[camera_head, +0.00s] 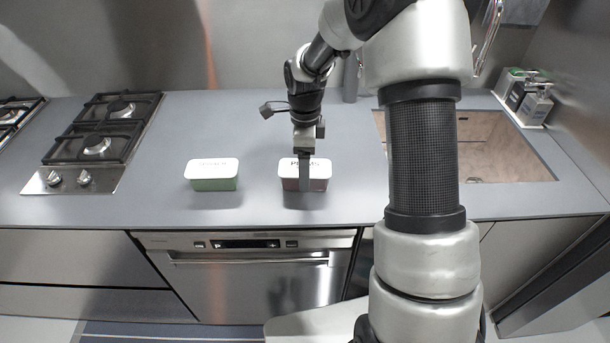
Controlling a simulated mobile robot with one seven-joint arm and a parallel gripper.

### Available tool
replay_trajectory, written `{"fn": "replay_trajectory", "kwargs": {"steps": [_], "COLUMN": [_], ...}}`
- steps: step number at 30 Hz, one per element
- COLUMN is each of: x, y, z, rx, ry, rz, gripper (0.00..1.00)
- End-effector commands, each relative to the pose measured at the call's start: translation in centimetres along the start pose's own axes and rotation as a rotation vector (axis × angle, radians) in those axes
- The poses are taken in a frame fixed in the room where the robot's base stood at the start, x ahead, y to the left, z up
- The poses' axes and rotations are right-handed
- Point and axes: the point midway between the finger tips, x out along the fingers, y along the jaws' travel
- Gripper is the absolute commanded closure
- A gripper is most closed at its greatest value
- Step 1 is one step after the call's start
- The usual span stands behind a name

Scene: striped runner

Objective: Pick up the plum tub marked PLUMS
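My gripper (304,183) points down over the tub. One finger shows in front of the tub's near side and reaches low along it. The other finger is hidden, so I cannot tell whether the fingers press on the tub. The tub appears to rest on the counter.
A green tub (212,183) with a white lid stands to the left, with clear counter between. A gas hob (97,146) is at the far left. A sink (480,150) and a rack of canisters (527,95) are at the right. A dishwasher (247,270) is below.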

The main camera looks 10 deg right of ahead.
Motion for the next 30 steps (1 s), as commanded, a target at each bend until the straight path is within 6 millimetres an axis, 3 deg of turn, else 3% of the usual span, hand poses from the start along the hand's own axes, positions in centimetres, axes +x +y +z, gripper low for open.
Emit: {"fn": "replay_trajectory", "kwargs": {"steps": [9,20,26,30], "x": [0.8,0.7,0.7,-0.5], "y": [0.0,-0.1,-0.1,-0.1], "z": [0.0,0.0,0.0,0.1], "rx": [0.0,0.0,0.0,0.0], "ry": [0.0,0.0,-0.001,-0.001], "rz": [-0.001,-0.003,-0.003,-0.005], "gripper": [0.23,0.8,0.8,0.8]}}
